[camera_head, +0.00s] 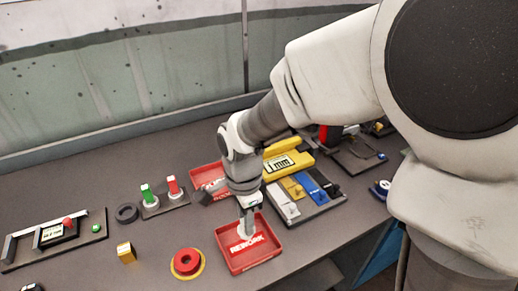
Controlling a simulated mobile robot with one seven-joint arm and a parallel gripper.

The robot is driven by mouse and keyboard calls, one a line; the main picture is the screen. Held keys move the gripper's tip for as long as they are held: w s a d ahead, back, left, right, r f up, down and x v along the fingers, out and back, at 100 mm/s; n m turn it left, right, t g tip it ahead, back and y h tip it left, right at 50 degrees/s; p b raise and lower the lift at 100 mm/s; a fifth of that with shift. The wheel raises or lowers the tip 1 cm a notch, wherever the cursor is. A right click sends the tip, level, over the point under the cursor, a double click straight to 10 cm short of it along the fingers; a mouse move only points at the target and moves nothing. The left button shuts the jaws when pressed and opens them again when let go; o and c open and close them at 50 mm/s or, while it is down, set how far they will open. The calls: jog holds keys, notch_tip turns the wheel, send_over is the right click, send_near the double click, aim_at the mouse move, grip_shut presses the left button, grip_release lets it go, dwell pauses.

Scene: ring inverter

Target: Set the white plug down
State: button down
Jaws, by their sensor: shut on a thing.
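My gripper (248,212) points down over the red tray (268,255) marked "REWORK". It is shut on the white plug (244,231), which shows only as a small pale shape below the fingers. The plug is over the tray, toward its back. I cannot tell whether it touches the tray floor. The fingers and wrist hide part of it.
A second red tray (205,174) is behind my wrist. A rack with coloured pieces (306,201) stands close on the right. The table's front edge is near.

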jog(key=shift+f+b, duration=0.3)
jog(key=shift+f, duration=1.65)
jog(key=shift+f, duration=0.25)
jog(key=c, duration=0.7)
grip_release()
jog(key=shift+r, duration=0.1)
jog(key=shift+c, duration=0.2)
jog(key=shift+r, duration=0.1)
notch_tip(320, 180, up, 12)
jog(key=shift+f+p, duration=0.1)
jog(key=shift+p, duration=0.95)
jog(key=s+d+r+n+t, duration=0.2)
jog(key=s+d+r+n, duration=0.2)
jog(key=d, duration=0.6)
jog(key=s+d+r+n+t, duration=0.3)
jog(key=d+n, duration=0.4)
jog(key=d, duration=0.3)
notch_tip(320, 180, up, 3)
jog(key=shift+s+f+n+t, duration=0.15)
jog(key=shift+s+n+t, duration=0.15)
jog(key=shift+s, duration=0.35)
